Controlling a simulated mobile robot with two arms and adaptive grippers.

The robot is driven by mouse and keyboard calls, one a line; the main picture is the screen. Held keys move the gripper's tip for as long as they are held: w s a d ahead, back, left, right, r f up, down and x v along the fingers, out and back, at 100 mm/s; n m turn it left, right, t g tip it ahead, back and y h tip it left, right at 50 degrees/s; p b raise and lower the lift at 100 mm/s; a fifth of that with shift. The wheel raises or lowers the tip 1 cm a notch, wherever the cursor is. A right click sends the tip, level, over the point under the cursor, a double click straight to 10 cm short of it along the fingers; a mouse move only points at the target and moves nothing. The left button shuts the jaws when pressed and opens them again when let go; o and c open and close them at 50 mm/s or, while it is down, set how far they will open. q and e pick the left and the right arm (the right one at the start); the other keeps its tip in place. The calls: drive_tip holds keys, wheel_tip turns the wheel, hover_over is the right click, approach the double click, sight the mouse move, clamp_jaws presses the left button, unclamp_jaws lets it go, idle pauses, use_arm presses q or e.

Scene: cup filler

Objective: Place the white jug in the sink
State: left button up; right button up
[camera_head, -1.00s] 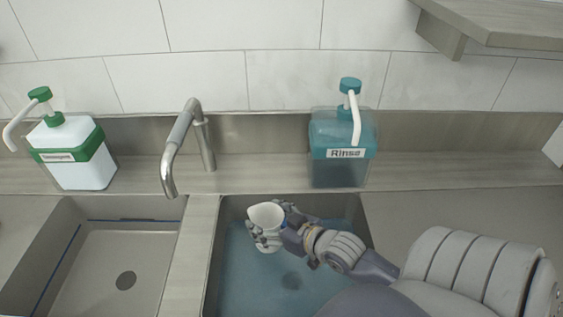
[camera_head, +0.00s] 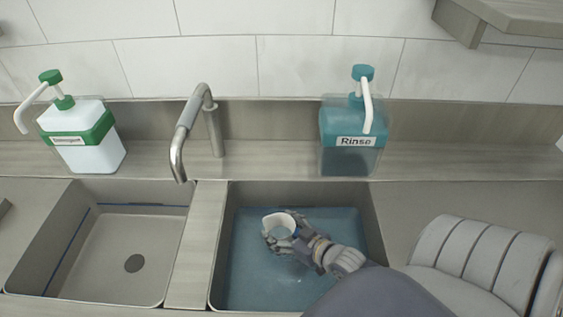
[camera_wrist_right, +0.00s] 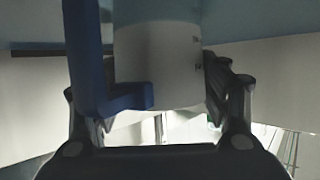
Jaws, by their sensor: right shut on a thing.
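The white jug (camera_head: 279,222) is in my right gripper (camera_head: 283,240), over the right basin with blue liquid. Its open mouth faces up toward the head camera. My right gripper is shut on it. In the right wrist view, the jug's white body (camera_wrist_right: 170,65) with dark marks is between the fingers, and its blue handle (camera_wrist_right: 90,70) is on the left side. The right sink basin (camera_head: 232,262) holds the blue liquid, and the jug is low inside its outline. I cannot tell whether the jug touches the liquid. My left gripper is not in view.
The left basin (camera_head: 90,265) is empty with a round drain. A metal faucet (camera_head: 186,125) stands behind the divider (camera_head: 195,240). A green and white dispenser (camera_head: 85,150) and a teal Rinse dispenser (camera_head: 350,130) stand on the back ledge. A shelf (camera_head: 500,15) juts out at the top right.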

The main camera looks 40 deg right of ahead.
drive_tip(key=shift+f, duration=0.1)
drive_tip(key=o, duration=1.1)
drive_tip(key=shift+c, duration=0.2)
drive_tip(key=shift+r, duration=0.25)
drive_tip(key=shift+s, duration=0.3)
drive_tip(key=a+v, duration=0.1)
drive_tip(key=v, duration=1)
drive_tip(key=shift+d, duration=0.5)
drive_tip(key=shift+s, duration=0.15)
